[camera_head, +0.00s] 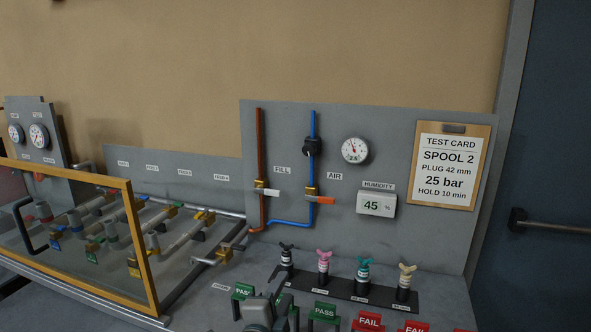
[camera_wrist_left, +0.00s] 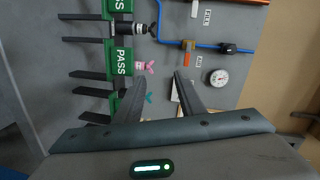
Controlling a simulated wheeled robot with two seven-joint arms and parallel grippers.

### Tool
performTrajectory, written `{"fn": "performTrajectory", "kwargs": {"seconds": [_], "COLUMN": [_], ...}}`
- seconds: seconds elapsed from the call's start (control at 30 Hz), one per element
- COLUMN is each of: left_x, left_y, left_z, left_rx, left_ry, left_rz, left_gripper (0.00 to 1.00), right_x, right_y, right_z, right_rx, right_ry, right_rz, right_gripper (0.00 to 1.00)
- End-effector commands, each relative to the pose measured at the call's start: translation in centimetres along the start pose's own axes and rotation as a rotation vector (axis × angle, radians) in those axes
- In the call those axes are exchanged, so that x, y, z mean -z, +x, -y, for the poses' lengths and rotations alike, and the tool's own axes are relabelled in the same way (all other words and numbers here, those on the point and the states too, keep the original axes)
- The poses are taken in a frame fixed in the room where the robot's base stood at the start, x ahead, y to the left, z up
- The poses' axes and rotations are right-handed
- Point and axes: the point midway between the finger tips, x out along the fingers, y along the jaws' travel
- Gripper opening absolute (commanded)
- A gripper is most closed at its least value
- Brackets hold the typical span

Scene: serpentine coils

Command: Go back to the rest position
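My left gripper (camera_head: 264,300) is at the bottom of the head view, low in front of the PASS tags and the plug rack. In the left wrist view its two fingers (camera_wrist_left: 158,82) stand apart with nothing between them. My right gripper is in neither view. A dark rack (camera_head: 335,291) holds a black plug (camera_head: 287,258), a pink plug (camera_head: 323,266), a teal plug (camera_head: 363,274) and a cream plug (camera_head: 404,281), all upright.
Green PASS tags (camera_head: 323,312) and red FAIL tags (camera_head: 369,321) stand along the front. A yellow-framed clear guard (camera_head: 138,245) covers coils at left. A grey panel (camera_head: 390,125) behind bears pipes, a gauge (camera_head: 355,150) and a test card (camera_head: 450,167). A dark door (camera_head: 545,150) is at right.

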Motion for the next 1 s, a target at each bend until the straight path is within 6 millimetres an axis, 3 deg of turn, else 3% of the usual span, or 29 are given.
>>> {"fn": "performTrajectory", "kwargs": {"seconds": [0.17,0.37,0.57,0.8,1.0], "left_x": [-2.3,-6.2,-10.0,-13.5,-15.0], "left_y": [-2.0,-6.6,-13.1,-22.9,-29.4], "left_z": [-4.1,-11.1,-18.2,-25.7,-29.1], "left_rx": [-0.092,-0.243,-0.388,-0.536,-0.603], "left_ry": [-0.153,-0.410,-0.668,-0.941,-1.081], "left_rz": [0.061,0.192,0.363,0.608,0.770], "left_gripper": [0.36,0.36,0.36,0.36,0.36], "right_x": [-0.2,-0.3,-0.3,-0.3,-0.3], "right_y": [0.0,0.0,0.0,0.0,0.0], "right_z": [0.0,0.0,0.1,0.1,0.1], "right_rx": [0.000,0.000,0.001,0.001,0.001], "right_ry": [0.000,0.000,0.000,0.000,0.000], "right_rz": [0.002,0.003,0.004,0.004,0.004], "right_gripper": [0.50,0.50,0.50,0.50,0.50]}}
